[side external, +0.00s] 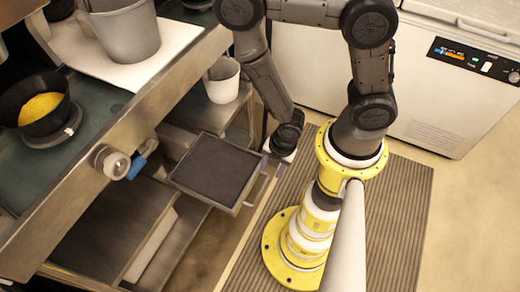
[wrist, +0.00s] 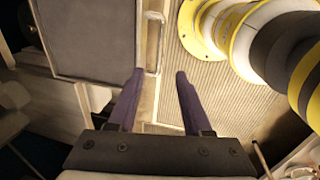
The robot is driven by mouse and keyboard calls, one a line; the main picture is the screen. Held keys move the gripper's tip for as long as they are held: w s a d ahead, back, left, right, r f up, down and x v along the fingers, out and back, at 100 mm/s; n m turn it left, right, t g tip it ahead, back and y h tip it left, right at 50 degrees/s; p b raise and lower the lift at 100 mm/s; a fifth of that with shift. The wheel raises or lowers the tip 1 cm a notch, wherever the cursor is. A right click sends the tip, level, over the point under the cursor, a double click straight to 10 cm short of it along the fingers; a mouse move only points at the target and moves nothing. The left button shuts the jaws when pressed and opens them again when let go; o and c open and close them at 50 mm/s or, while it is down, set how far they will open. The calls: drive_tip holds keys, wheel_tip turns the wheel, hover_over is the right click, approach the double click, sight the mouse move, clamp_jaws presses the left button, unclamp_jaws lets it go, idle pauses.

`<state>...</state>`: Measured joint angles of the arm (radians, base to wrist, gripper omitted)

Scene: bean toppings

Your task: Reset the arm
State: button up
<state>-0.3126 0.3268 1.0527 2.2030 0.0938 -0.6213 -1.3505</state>
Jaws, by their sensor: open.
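My gripper (side external: 271,168) points down beside the handle of a pulled-out drawer in the side external view. In the wrist view my gripper (wrist: 158,78) shows two purple fingers spread apart with nothing between them. The drawer (side external: 213,172) has a dark flat inside and a light rim. Its bar handle (wrist: 155,42) lies just beyond the fingertips in the wrist view. I cannot tell whether a finger touches it.
A black bowl of yellow food (side external: 42,107) sits on the counter at left. A grey bucket (side external: 125,35) stands on a white board, and a white cup (side external: 222,80) stands lower. A white freezer (side external: 440,85) stands behind. The ribbed mat (side external: 400,220) has bare room.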

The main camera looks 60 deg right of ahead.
drive_tip(key=w+a+r+m+t, duration=0.1)
drive_tip(key=w+r+t, duration=0.3)
drive_tip(key=w+r, duration=0.75)
drive_tip(key=w+d+r+m+t+y, duration=0.1)
drive_tip(key=w+r+m, duration=0.15)
drive_tip(key=r, duration=0.45)
drive_tip(key=w+d+r+m+t, duration=0.1)
drive_tip(key=w+r+t, duration=0.1)
drive_tip(key=w+r, duration=0.35)
drive_tip(key=s+d+r+m, duration=0.2)
drive_tip(key=s+r+m, duration=0.2)
drive_tip(key=s+r, duration=0.3)
drive_tip(key=s+d+r+m, duration=0.1)
drive_tip(key=s+r+m, duration=0.25)
drive_tip(key=r, duration=0.65)
drive_tip(key=s+f+m+g, duration=0.1)
drive_tip(key=s+m, duration=0.2)
drive_tip(key=s, duration=0.2)
drive_tip(key=s+f+m+g+h, duration=0.1)
drive_tip(key=s+f+m+g, duration=0.1)
drive_tip(key=s, duration=0.3)
drive_tip(key=shift+s+d+m+g, duration=0.3)
drive_tip(key=shift+s+m, duration=0.1)
drive_tip(key=shift+m, duration=0.2)
